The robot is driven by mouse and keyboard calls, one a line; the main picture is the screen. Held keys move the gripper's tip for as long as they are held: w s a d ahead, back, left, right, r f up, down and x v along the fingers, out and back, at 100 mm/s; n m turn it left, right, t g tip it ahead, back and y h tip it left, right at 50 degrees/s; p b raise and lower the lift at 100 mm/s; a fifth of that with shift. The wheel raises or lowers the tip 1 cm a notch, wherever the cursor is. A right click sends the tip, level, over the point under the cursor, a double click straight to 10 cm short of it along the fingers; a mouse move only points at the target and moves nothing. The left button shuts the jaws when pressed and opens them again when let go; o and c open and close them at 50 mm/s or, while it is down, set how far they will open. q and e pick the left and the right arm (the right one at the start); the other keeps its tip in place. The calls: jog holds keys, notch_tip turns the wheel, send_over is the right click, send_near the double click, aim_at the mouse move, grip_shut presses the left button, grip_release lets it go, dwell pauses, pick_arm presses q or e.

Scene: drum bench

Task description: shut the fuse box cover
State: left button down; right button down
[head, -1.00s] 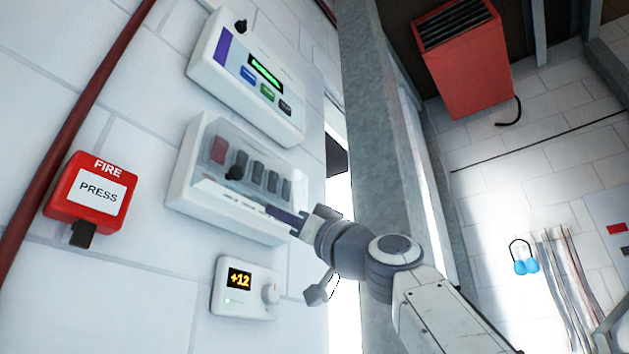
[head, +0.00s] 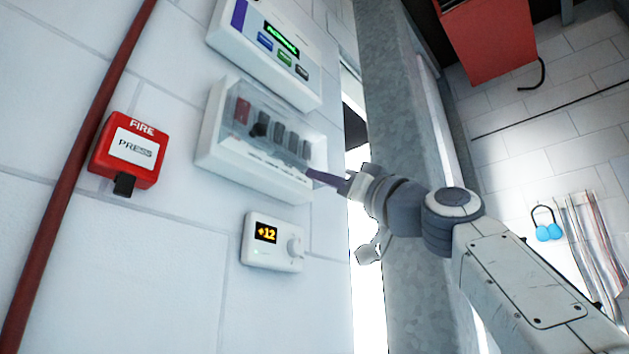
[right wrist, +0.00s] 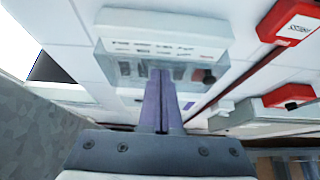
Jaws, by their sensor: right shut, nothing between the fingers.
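The fuse box (head: 250,170) is a white case on the wall with a row of one red and several dark switches. Its clear cover (head: 318,140) lies over the switches, with a small black knob at the left; I cannot tell whether it sits fully flush. My right gripper (head: 310,174) is shut and empty, its purple fingers by the box's lower right corner; contact is unclear. In the right wrist view the shut fingers (right wrist: 160,76) point at the fuse box (right wrist: 165,30) and hide part of the switch row. My left gripper is not in view.
A control panel (head: 262,45) with a green display hangs above the box, and a thermostat (head: 272,242) reading +12 below. A red fire call point (head: 128,152) and a red pipe (head: 75,190) are at left. A grey metal post (head: 405,130) stands at right.

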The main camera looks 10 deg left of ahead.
notch_tip(320, 180, down, 7)
jog(key=s+d+b, duration=0.1)
jog(key=b, duration=0.5)
jog(key=shift+s+d, duration=0.2)
jog(key=shift+d, duration=0.1)
